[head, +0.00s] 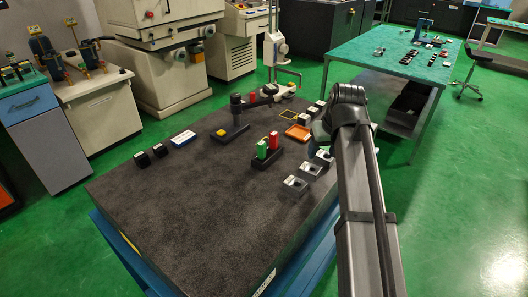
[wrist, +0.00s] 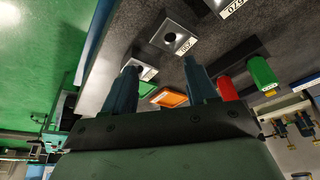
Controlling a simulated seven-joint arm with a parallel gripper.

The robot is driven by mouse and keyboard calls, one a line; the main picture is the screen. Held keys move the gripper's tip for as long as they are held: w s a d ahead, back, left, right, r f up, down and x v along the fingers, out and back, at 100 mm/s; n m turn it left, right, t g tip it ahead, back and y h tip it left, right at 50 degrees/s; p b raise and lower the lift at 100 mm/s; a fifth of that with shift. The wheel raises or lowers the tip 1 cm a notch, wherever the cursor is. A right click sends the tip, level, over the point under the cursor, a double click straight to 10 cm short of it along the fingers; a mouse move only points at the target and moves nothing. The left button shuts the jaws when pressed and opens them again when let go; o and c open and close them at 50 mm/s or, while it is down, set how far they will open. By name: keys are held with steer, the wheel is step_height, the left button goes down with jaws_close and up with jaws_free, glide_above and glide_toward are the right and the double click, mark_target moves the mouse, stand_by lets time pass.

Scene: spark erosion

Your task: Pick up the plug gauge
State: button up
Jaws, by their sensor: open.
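A green handle (head: 262,150) and a red handle (head: 274,141) stand upright side by side in a black base (head: 266,160) on the dark granite table; they look like the plug gauge, though I cannot tell whether they are one piece or two. In the wrist view the red handle (wrist: 228,88) and green handle (wrist: 262,73) are right of my gripper (wrist: 161,68). My gripper is open, its two fingers apart with nothing between them. In the head view it is mostly hidden by my arm, near the table's right edge.
Grey blocks with holes and labels (head: 295,185) line the table's right edge; one also shows in the wrist view (wrist: 175,40). An orange tray (head: 298,133) lies behind the handles. A dark stand (head: 236,115) is further left. The table's front left (head: 190,210) is clear.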

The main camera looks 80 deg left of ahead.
mark_target(262, 144)
steer(key=s+a+r+n, duration=0.1)
steer(key=s+a+r, duration=0.1)
steer(key=s+r, duration=0.45)
steer(key=s+a+r+n, duration=0.1)
steer(key=s+r+n, duration=0.15)
steer(key=s, duration=0.65)
steer(key=shift+m+g+y, duration=0.3)
steer(key=shift+m+g, duration=0.1)
steer(key=shift+m, duration=0.05)
steer(key=x, duration=0.7)
steer(key=shift+a+f, duration=0.3)
steer(key=shift+d+x, duration=0.1)
steer(key=shift+x, duration=1.25)
steer(key=shift+d+x, duration=0.15)
steer(key=shift+x, duration=1.25)
steer(key=shift+w, duration=0.15)
jaws_close()
